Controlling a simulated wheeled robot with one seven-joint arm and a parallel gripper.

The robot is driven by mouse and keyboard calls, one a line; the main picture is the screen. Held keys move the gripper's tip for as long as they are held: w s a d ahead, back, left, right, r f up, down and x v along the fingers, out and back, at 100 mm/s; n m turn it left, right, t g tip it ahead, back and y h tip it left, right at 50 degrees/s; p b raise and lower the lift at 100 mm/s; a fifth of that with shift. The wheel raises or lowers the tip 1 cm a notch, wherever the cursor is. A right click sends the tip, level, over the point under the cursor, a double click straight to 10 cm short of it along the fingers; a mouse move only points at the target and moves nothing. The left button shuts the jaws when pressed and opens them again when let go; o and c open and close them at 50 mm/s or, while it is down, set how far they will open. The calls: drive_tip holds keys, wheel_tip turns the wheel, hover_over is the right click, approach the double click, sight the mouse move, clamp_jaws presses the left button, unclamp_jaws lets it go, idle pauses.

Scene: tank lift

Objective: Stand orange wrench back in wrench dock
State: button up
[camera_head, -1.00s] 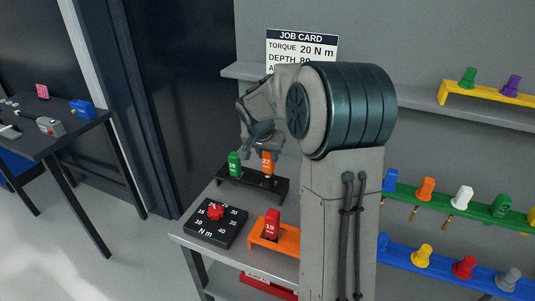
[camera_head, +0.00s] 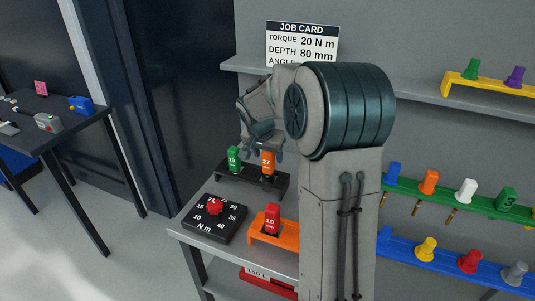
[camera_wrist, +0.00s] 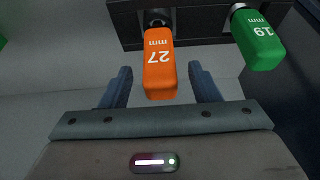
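The orange wrench (camera_head: 267,163), marked 27 mm, stands upright at the dark wrench dock (camera_head: 232,175), on the right of the green 19 mm wrench (camera_head: 234,159). In the wrist view, the orange wrench (camera_wrist: 159,63) is between the two fingers of my gripper (camera_wrist: 162,88), with a gap on each side. My gripper is open and touches neither side of the handle. The wrench's lower end meets a dark round socket on the dock (camera_wrist: 200,40); how deep it sits is hidden. In the head view my gripper (camera_head: 262,148) is just above the handle.
A black torque dial (camera_head: 215,222) with a red knob and an orange stand (camera_head: 285,238) holding a red 19 tool (camera_head: 272,218) are on the same bench. Racks of coloured tools (camera_head: 465,205) are on the right. A dark side table (camera_head: 45,125) stands at left.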

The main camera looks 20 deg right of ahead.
idle(0.5)
drive_tip(key=shift+r+p, duration=2.9)
drive_tip(key=shift+r, duration=1.6)
drive_tip(key=s+a+n+y, duration=0.1)
drive_tip(key=s+a+n, duration=0.3)
drive_tip(key=s, duration=1)
drive_tip(key=s+a+n+y, duration=0.2)
drive_tip(key=s+a+n, duration=0.3)
drive_tip(key=s, duration=1)
drive_tip(key=a, duration=0.3)
drive_tip(key=shift+s+a, duration=0.25)
drive_tip(key=shift+a, duration=0.15)
